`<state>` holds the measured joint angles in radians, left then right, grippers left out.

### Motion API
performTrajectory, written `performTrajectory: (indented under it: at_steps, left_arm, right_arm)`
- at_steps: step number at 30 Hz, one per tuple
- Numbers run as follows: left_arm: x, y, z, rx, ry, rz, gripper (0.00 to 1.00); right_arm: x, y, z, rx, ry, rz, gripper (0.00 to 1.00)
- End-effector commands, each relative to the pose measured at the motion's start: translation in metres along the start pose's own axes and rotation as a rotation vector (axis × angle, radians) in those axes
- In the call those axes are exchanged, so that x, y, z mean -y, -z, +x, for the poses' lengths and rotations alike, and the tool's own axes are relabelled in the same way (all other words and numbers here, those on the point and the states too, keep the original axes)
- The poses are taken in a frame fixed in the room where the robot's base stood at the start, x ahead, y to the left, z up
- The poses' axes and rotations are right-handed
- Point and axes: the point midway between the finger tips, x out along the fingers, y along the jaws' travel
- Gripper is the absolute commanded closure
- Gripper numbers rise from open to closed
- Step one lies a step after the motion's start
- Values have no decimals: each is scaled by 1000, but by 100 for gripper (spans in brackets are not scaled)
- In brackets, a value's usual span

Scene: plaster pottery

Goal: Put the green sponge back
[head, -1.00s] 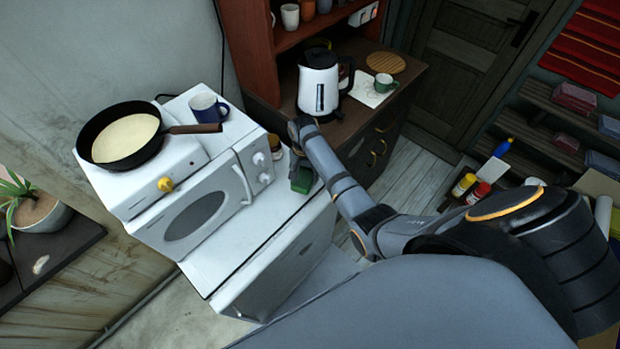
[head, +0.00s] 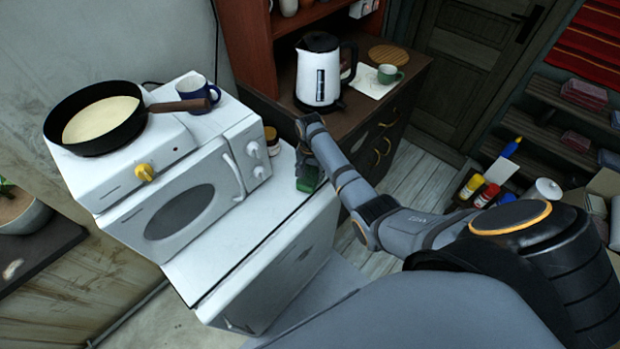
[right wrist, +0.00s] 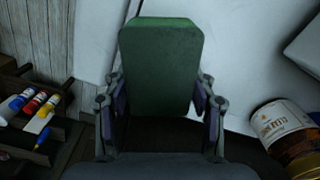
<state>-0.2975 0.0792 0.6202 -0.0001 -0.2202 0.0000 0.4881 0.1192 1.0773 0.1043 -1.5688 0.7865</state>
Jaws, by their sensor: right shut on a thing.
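My right gripper (head: 305,160) is shut on the green sponge (head: 310,183), at the right edge of the white counter top (head: 232,245). In the right wrist view the sponge (right wrist: 161,60) stands out between the two fingers of the gripper (right wrist: 160,96), with the white surface behind it. I cannot tell whether the sponge touches the counter. My left gripper is not in view.
A jar (head: 271,141) stands near the sponge, beside the microwave (head: 180,212). A pan (head: 97,118) and a blue mug (head: 197,95) are on top. A kettle (head: 319,75) and green cup (head: 389,74) stand on the dark cabinet (head: 345,122). The counter's front strip is clear.

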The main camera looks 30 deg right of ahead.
Motion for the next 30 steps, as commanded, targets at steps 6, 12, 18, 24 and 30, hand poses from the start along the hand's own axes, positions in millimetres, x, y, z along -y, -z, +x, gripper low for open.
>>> performTrajectory:
  at_steps: [6,12,18,24,30]
  left_arm:
    - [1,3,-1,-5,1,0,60]
    - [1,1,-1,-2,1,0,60]
    - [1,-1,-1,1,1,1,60]
    - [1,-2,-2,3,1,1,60]
    - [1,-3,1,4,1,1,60]
  right_arm:
    - [0,0,2,1,0,0,77]
    - [0,0,1,0,0,0,20]
    - [0,0,1,0,0,0,20]
    - [1,0,-8,-2,2,0,20]
    - [1,1,-53,-4,4,0,20]
